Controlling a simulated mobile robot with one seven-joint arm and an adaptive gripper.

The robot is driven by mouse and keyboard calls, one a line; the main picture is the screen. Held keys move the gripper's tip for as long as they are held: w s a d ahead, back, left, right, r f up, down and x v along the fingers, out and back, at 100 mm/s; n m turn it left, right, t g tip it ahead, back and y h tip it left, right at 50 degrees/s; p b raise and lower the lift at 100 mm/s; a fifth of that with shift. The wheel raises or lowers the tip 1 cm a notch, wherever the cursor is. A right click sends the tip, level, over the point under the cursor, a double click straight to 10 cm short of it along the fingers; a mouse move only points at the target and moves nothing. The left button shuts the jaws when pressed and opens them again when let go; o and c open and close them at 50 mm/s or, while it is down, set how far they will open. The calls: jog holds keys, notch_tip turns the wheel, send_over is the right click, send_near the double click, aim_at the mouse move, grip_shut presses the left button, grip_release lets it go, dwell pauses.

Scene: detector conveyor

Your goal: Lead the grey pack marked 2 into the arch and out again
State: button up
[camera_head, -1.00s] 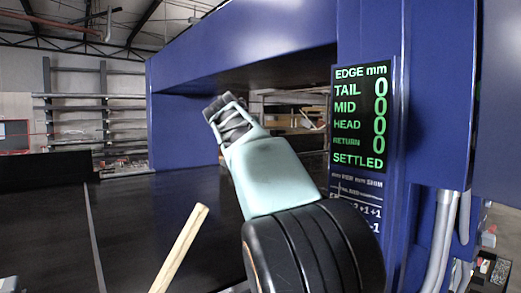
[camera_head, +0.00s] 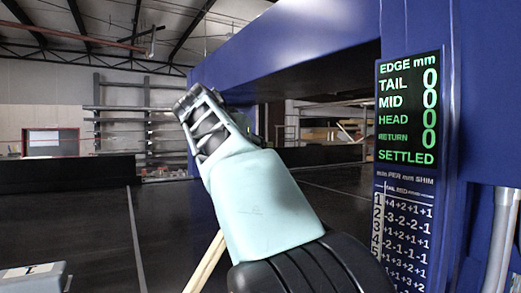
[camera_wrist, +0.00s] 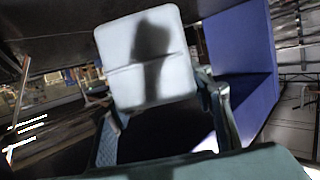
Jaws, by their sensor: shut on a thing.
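My gripper (camera_head: 192,104) is raised in front of the blue arch (camera_head: 285,58), above the dark belt (camera_head: 165,225). In the wrist view a pale grey pack (camera_wrist: 148,62) with a dark shadow on its face sits between the fingers of my gripper (camera_wrist: 168,118), which is shut on it. No number shows on that face. In the head view the held pack cannot be made out. Another grey pack (camera_head: 35,275) with a pale label lies at the bottom left edge; its mark is hard to read.
A display (camera_head: 408,110) on the arch's right post reads zeros for tail, mid, head and return, and "SETTLED". A shim chart (camera_head: 405,235) is below it. A wooden bar (camera_head: 205,265) slants beside my arm. The belt at left is largely clear.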

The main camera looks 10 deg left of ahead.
jog(key=s+a, duration=0.5)
jog(key=a, duration=0.3)
jog(key=shift+s, duration=0.4)
